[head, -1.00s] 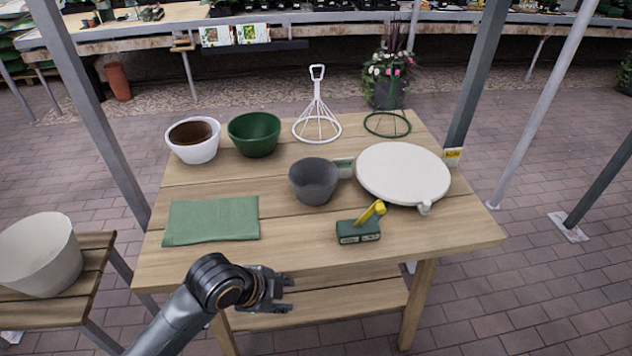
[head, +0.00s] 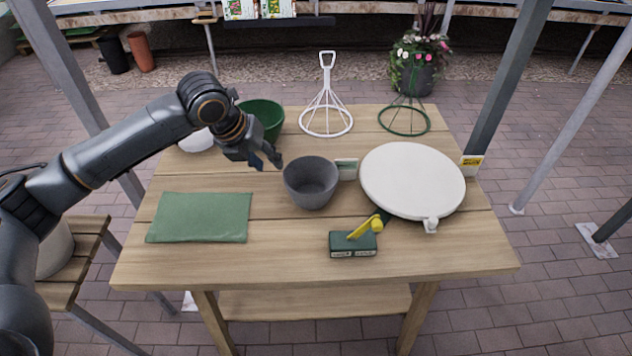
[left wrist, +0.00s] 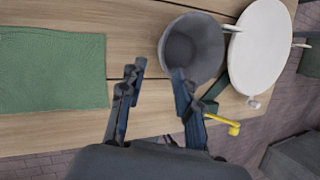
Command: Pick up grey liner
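The grey liner (head: 311,183) is a round grey pot standing upright and open at the top, near the middle of the wooden table. My left gripper (head: 268,163) is just left of the liner and above the table, with its fingers apart and empty. In the left wrist view the liner (left wrist: 193,48) lies ahead, its rim near the right finger. The open left gripper (left wrist: 155,72) shows bare table between its fingers. I cannot tell whether the right finger touches the liner. My right gripper is not in view.
A white round turntable (head: 412,180) stands right of the liner. A dark green box with a yellow handle (head: 354,242) lies in front. A green cloth (head: 199,218) lies left. A green bowl (head: 266,116), white wire stand (head: 327,105) and green ring stand (head: 404,120) are behind.

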